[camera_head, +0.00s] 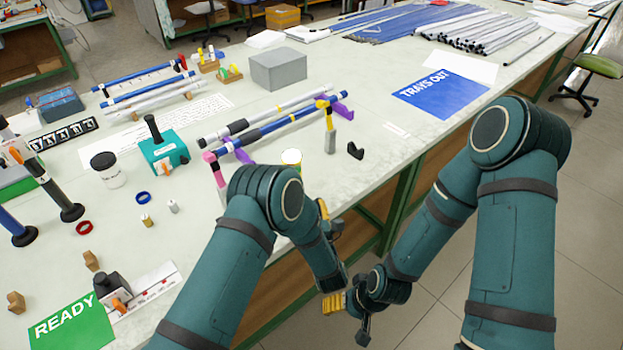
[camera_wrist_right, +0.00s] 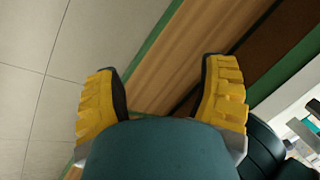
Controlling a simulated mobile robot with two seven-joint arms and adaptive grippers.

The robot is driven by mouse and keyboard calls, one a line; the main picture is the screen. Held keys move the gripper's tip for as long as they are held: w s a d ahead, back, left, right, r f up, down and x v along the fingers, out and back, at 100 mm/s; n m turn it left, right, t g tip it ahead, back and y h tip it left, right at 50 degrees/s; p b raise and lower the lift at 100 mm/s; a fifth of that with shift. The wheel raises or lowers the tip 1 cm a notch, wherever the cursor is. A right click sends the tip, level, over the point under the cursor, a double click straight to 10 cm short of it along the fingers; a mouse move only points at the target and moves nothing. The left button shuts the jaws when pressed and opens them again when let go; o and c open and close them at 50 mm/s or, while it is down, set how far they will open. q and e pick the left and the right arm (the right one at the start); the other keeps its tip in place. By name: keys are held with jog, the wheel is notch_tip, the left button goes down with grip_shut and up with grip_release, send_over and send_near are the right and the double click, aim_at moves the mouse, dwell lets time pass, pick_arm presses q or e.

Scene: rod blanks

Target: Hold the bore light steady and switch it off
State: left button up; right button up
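No thing in view is marked as the bore light, and I cannot tell for certain which one it is. A teal box (camera_head: 163,154) with a black upright handle and an orange part on its front stands on the bench. A small dark device (camera_head: 112,287), also with an orange part, stands near the green READY mat. My left gripper (camera_head: 328,219) is past the bench's front edge, partly hidden by my forearm; its opening is unclear. My right gripper (camera_wrist_right: 162,95) is open and empty in the right wrist view, away from both devices.
Two long rods (camera_head: 275,122) lie on purple supports (camera_head: 343,107). A white jar (camera_head: 108,168), blue ring (camera_head: 144,198) and red ring (camera_head: 83,227) sit at left. A grey box (camera_head: 278,69) and blue TRAYS OUT mat (camera_head: 440,92) lie farther back. The bench edge runs beside my arms.

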pick_arm(q)
jog(key=shift+s, duration=0.1)
pick_arm(e)
jog(key=shift+o, duration=1.2)
jog(key=d, duration=0.1)
jog(key=w+d+f+n, duration=0.1)
jog(key=shift+w+d+f, duration=0.1)
jog(key=shift+w+d, duration=0.05)
jog(key=shift+d, duration=0.15)
pick_arm(q)
jog(key=shift+f, duration=0.1)
pick_arm(e)
jog(key=m+t+y, duration=0.6)
jog(key=m+t, duration=0.2)
jog(key=m, duration=1.8)
send_near(294, 156)
jog(key=x, duration=1.2)
jog(key=shift+a+f, duration=0.15)
jog(key=shift+a, duration=0.05)
